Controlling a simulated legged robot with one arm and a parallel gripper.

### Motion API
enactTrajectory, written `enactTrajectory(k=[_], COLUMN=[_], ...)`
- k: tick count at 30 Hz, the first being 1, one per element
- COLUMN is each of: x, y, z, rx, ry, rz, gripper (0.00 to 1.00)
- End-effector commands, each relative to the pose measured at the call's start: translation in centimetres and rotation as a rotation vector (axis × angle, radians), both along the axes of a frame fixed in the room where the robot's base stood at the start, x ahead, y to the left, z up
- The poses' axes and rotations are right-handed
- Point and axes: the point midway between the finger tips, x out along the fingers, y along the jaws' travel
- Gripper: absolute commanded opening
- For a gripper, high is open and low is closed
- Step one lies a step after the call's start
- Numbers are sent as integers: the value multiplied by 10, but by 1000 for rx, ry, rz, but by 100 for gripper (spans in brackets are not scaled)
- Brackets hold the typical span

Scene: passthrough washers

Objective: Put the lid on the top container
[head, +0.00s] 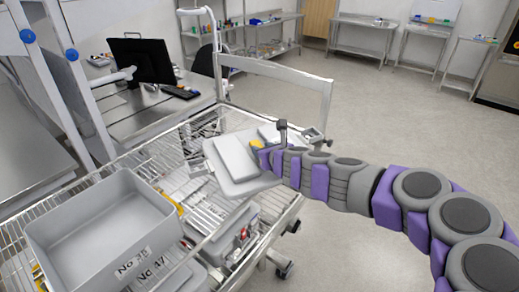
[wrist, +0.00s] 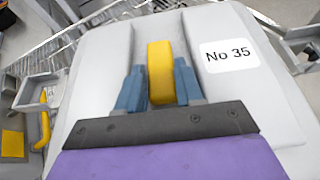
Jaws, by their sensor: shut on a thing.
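The grey lid (head: 236,160), labelled "No 35" in the wrist view (wrist: 275,95), is held above the wire cart, to the right of the containers. My gripper (wrist: 159,80) is shut on the lid's yellow handle (wrist: 160,62), its blue fingers on either side. In the head view my gripper (head: 266,157) is at the lid's right side, and its fingers are partly hidden. The top container (head: 60,222), an open, empty grey box at the front left, has a label that seems to read "No 35". It sits on a lower container labelled "No 47" (head: 153,274).
The wire cart (head: 150,160) holds racks and small instruments under and around the lid. A raised cart frame (head: 290,78) stands behind the lid. A desk with a monitor (head: 143,60) is at the back left. Floor to the right is clear.

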Motion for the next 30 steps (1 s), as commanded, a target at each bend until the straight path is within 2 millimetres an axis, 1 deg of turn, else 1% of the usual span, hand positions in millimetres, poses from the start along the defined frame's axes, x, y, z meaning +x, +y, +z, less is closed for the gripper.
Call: enactTrajectory(k=[8, 18, 21, 27, 30], x=[-8, -23, -26, -34, -34], y=[-22, -78, -92, -117, -120], z=[5, 5, 6, 7, 7], rx=[7, 2, 2, 0, -3], ry=[-9, -8, -9, -10, -11], rz=[-139, -476, -559, -709, -725], gripper=[0, 0, 0, 0, 0])
